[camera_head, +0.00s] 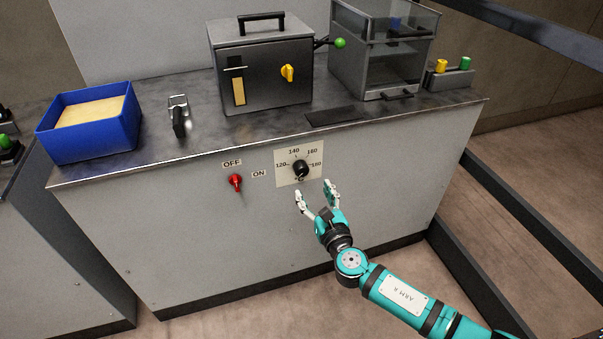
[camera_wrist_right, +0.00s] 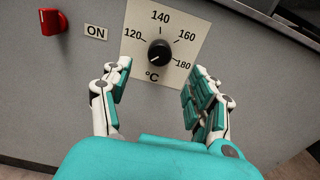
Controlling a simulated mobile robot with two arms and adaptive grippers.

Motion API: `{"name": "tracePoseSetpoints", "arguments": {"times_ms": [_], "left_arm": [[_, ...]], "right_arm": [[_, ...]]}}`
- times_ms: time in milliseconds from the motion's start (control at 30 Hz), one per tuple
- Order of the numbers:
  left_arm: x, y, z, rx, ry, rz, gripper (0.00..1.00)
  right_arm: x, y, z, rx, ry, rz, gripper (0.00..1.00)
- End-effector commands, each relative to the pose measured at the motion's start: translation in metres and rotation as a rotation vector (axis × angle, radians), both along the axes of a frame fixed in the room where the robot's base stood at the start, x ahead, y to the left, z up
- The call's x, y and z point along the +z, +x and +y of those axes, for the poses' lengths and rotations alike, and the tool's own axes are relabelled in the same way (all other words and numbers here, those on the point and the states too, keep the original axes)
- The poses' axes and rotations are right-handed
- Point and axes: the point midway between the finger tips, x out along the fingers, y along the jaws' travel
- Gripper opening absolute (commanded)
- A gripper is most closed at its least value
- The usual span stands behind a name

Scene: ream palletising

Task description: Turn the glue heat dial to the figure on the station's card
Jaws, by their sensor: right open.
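The glue heat dial (camera_head: 300,169) is a black round knob on a cream plate marked 120, 140, 160 and 180 on the grey cabinet's front. In the right wrist view the knob (camera_wrist_right: 159,52) has a white mark that seems to point down-left, below the 120 line. My right gripper (camera_head: 314,191) is open and empty just below the dial. In the right wrist view its fingers (camera_wrist_right: 159,70) stand apart on either side of the plate's lower part, not touching the knob. I see no card with a heat figure. My left gripper is out of view.
A red switch (camera_head: 235,182) with OFF and ON labels sits left of the dial. On the worktop stand a blue tray (camera_head: 88,146), a dark box with a yellow knob (camera_head: 262,75), a glass-sided unit (camera_head: 385,60) and a yellow-and-green button box (camera_head: 449,78). Dark rails run at right.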

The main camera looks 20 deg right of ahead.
Motion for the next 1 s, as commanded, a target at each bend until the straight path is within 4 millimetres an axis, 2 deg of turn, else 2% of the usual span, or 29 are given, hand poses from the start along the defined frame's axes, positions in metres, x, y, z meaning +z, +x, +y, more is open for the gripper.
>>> {"name": "tracePoseSetpoints", "arguments": {"times_ms": [33,200,400,600,867,1000], "left_arm": [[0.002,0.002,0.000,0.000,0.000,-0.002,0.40],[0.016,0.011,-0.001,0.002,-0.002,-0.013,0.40],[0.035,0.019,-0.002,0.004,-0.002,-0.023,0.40],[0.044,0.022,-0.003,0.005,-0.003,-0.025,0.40],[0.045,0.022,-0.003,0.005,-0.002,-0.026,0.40],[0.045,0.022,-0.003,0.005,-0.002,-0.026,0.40]], "right_arm": [[0.000,0.013,0.000,-0.001,0.000,-0.003,0.60],[-0.001,0.049,0.002,0.000,0.001,-0.002,0.60],[-0.001,0.078,0.003,0.000,0.001,0.000,0.60],[-0.001,0.090,0.003,0.001,0.001,0.001,0.60],[0.000,0.090,0.003,0.001,0.001,0.001,0.60],[0.000,0.090,0.003,0.001,0.001,0.001,0.42]]}}
